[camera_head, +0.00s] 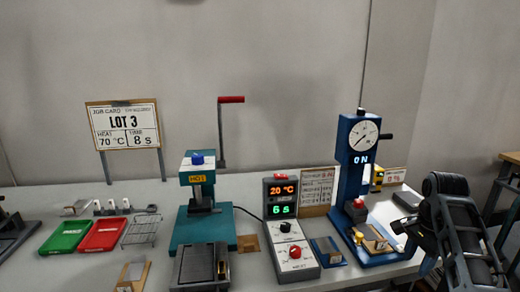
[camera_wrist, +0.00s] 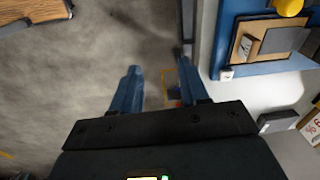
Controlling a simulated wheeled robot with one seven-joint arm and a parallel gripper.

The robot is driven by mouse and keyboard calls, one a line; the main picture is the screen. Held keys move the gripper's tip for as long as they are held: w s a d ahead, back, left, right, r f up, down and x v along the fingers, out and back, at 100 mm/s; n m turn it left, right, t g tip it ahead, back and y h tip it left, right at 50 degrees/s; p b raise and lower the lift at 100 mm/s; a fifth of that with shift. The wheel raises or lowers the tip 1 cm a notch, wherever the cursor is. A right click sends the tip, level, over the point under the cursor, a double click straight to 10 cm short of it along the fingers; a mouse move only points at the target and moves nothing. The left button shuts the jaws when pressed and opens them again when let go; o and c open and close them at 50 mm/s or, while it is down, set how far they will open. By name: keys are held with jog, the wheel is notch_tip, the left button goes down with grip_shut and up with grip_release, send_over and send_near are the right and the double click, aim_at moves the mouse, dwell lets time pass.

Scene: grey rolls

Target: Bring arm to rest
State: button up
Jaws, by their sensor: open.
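My gripper (camera_wrist: 158,92) shows in the wrist view with its two blue fingers spread apart and nothing between them. It points down over the grey floor (camera_wrist: 90,60), just off the edge of the white table (camera_wrist: 255,95). In the head view my dark arm stands folded at the right edge, in front of the table's right end. The gripper's fingers cannot be made out clearly there.
A blue press with a dial (camera_head: 362,135) stands close left of my arm. A teal press (camera_head: 205,225), a control box (camera_head: 285,225), a green tray (camera_head: 66,236) and a red tray (camera_head: 103,234) stand farther left. A job card (camera_head: 124,128) stands behind.

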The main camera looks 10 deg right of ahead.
jog(key=s+a+f+n+t+h, duration=0.1)
jog(key=s+a+f+n+t, duration=0.15)
jog(key=s+a+f, duration=0.5)
jog(key=s+a+f+n+t, duration=0.25)
jog(key=s+a+f, duration=0.2)
jog(key=f, duration=0.55)
jog(key=s+a+f+n+t, duration=0.1)
jog(key=s+a+n, duration=0.25)
jog(key=s, duration=0.45)
jog(key=s+a+r+n+t, duration=0.2)
jog(key=s+a+r, duration=0.15)
jog(key=s, duration=0.45)
jog(key=s+a+r+n+t, duration=0.2)
jog(key=s+a+r, duration=0.15)
jog(key=s, duration=0.35)
jog(key=s+r+n+t, duration=0.2)
jog(key=s+r, duration=0.3)
jog(key=r, duration=0.4)
jog(key=s+a+r+n+t+y, duration=0.1)
jog(key=s+r+n+t, duration=0.1)
jog(key=s+r, duration=0.3)
notch_tip(320, 180, up, 4)
jog(key=shift+s+a, duration=0.15)
jog(key=shift+s, duration=0.2)
